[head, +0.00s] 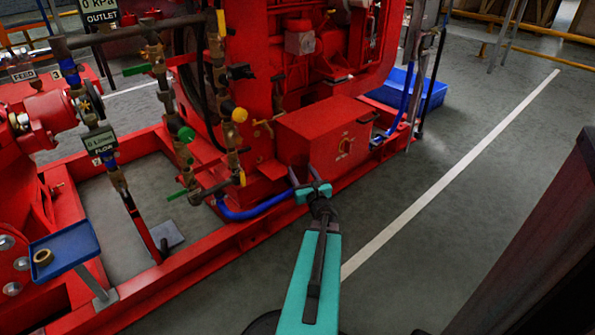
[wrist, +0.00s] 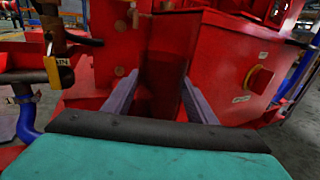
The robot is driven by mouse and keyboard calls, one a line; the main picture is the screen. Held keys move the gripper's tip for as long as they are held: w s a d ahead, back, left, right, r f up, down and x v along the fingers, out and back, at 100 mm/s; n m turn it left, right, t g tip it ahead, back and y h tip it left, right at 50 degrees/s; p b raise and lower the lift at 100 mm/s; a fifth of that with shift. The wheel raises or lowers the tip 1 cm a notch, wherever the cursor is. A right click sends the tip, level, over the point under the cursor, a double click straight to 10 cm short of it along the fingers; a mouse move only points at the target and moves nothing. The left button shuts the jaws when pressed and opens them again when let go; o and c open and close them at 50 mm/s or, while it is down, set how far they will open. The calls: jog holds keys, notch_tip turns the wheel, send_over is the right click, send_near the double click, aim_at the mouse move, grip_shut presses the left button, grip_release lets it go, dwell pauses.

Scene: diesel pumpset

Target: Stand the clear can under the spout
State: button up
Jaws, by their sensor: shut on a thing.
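My gripper (head: 313,186) is in front of the low red box on the pumpset's side. In the wrist view its two grey fingers (wrist: 158,98) stand apart, pointing at the red metalwork. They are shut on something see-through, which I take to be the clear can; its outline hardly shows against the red. A brass tap (head: 262,127) sticks out left of the red box, and brass valves hang further left. A yellow tag (wrist: 54,72) ending in "AIN" hangs from pipework left of my fingers. I cannot tell for sure which outlet is the spout.
The red box (head: 328,135) and red base frame (head: 215,248) stand close ahead of my gripper. A blue hose (head: 255,208) runs along the frame. A blue tray (head: 66,245) with a ring is at lower left. Clear floor lies to the right, before a dark upright block (head: 535,240).

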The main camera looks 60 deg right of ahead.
jog(key=shift+w+a, duration=0.25)
jog(key=shift+w, duration=0.1)
jog(key=shift+w+d+f+b, duration=0.35)
jog(key=shift+w+d+b, duration=0.55)
jog(key=shift+w, duration=1.15)
jog(key=shift+w+d+f+b, duration=0.5)
jog(key=shift+w+b, duration=0.65)
jog(key=shift+w, duration=0.9)
jog(key=shift+w+d+f+b, duration=0.25)
jog(key=shift+w+d+b, duration=0.65)
jog(key=shift+w, duration=1.15)
jog(key=shift+w+d, duration=0.2)
jog(key=shift+w, duration=0.8)
jog(key=shift+f, duration=0.4)
jog(key=o, duration=1.1)
jog(key=shift+o, duration=0.2)
jog(key=shift+s, duration=0.1)
